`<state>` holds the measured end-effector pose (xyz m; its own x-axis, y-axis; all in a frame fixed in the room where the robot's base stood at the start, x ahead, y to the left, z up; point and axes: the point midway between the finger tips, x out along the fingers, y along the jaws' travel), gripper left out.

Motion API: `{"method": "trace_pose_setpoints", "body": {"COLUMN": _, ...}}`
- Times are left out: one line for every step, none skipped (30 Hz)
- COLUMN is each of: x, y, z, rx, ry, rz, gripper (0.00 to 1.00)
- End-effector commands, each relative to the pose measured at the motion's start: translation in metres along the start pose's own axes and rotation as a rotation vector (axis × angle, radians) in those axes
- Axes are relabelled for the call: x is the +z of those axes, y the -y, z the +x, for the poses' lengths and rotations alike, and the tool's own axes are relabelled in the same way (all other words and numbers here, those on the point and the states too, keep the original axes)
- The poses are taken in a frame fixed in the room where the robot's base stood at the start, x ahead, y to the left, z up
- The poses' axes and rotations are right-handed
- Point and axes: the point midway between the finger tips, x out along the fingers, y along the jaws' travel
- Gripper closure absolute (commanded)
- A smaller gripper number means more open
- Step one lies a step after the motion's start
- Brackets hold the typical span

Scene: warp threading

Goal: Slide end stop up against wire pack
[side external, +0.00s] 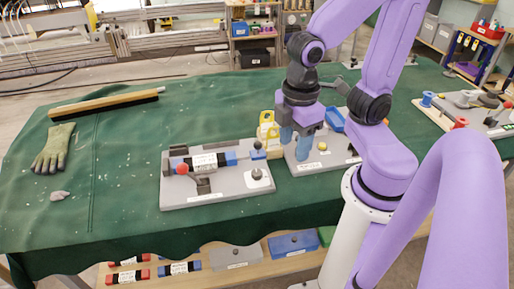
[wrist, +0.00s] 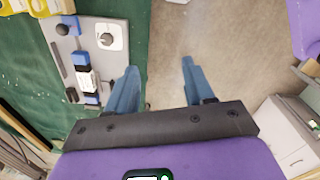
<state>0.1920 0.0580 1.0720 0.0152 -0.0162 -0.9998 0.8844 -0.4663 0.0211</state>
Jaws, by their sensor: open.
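The wire pack (side external: 205,161), dark with a white label, lies on a grey board (side external: 226,193); it also shows in the wrist view (wrist: 88,79). A blue block (side external: 231,158) sits at its right end. Further right, apart from that block, is a small blue piece with a dark ball knob (side external: 257,147), probably the end stop; it shows at the upper left of the wrist view (wrist: 70,24). My gripper (side external: 294,150) is right of this piece and apart from it. In the wrist view its blue fingers (wrist: 156,78) are spread with nothing between them.
A red ball (side external: 182,169) is at the left of the board. A second grey board (side external: 308,168) with a blue tray (side external: 335,119) lies behind my gripper. Yellow blocks (side external: 267,131) stand behind the first board.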

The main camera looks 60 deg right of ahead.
Motion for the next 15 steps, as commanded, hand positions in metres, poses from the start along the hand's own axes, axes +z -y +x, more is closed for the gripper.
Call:
{"method": "trace_pose_setpoints", "body": {"x": -0.008, "y": -0.012, "z": 0.001, "rx": 0.009, "ry": 0.022, "rz": 0.011, "gripper": 0.47}}
{"method": "trace_pose_setpoints", "body": {"x": -0.013, "y": -0.02, "z": 0.001, "rx": 0.013, "ry": 0.036, "rz": 0.015, "gripper": 0.47}}
{"method": "trace_pose_setpoints", "body": {"x": -0.018, "y": -0.031, "z": 0.002, "rx": 0.02, "ry": 0.054, "rz": 0.021, "gripper": 0.47}}
{"method": "trace_pose_setpoints", "body": {"x": -0.023, "y": -0.039, "z": 0.003, "rx": 0.024, "ry": 0.068, "rz": 0.023, "gripper": 0.47}}
{"method": "trace_pose_setpoints", "body": {"x": -0.026, "y": -0.048, "z": 0.004, "rx": 0.027, "ry": 0.082, "rz": 0.028, "gripper": 0.47}}
{"method": "trace_pose_setpoints", "body": {"x": -0.031, "y": -0.059, "z": 0.005, "rx": 0.03, "ry": 0.102, "rz": 0.031, "gripper": 0.47}}
{"method": "trace_pose_setpoints", "body": {"x": -0.034, "y": -0.068, "z": 0.006, "rx": 0.033, "ry": 0.116, "rz": 0.035, "gripper": 0.47}}
{"method": "trace_pose_setpoints", "body": {"x": -0.037, "y": -0.077, "z": 0.007, "rx": 0.034, "ry": 0.13, "rz": 0.039, "gripper": 0.47}}
{"method": "trace_pose_setpoints", "body": {"x": -0.04, "y": -0.089, "z": 0.009, "rx": 0.035, "ry": 0.15, "rz": 0.043, "gripper": 0.47}}
{"method": "trace_pose_setpoints", "body": {"x": -0.042, "y": -0.099, "z": 0.011, "rx": 0.035, "ry": 0.166, "rz": 0.047, "gripper": 0.47}}
{"method": "trace_pose_setpoints", "body": {"x": -0.044, "y": -0.108, "z": 0.013, "rx": 0.034, "ry": 0.18, "rz": 0.05, "gripper": 0.47}}
{"method": "trace_pose_setpoints", "body": {"x": -0.045, "y": -0.12, "z": 0.015, "rx": 0.032, "ry": 0.2, "rz": 0.055, "gripper": 0.47}}
{"method": "trace_pose_setpoints", "body": {"x": -0.046, "y": -0.129, "z": 0.017, "rx": 0.031, "ry": 0.215, "rz": 0.058, "gripper": 0.47}}
{"method": "trace_pose_setpoints", "body": {"x": -0.047, "y": -0.139, "z": 0.019, "rx": 0.028, "ry": 0.23, "rz": 0.061, "gripper": 0.47}}
{"method": "trace_pose_setpoints", "body": {"x": -0.047, "y": -0.151, "z": 0.022, "rx": 0.023, "ry": 0.249, "rz": 0.066, "gripper": 0.47}}
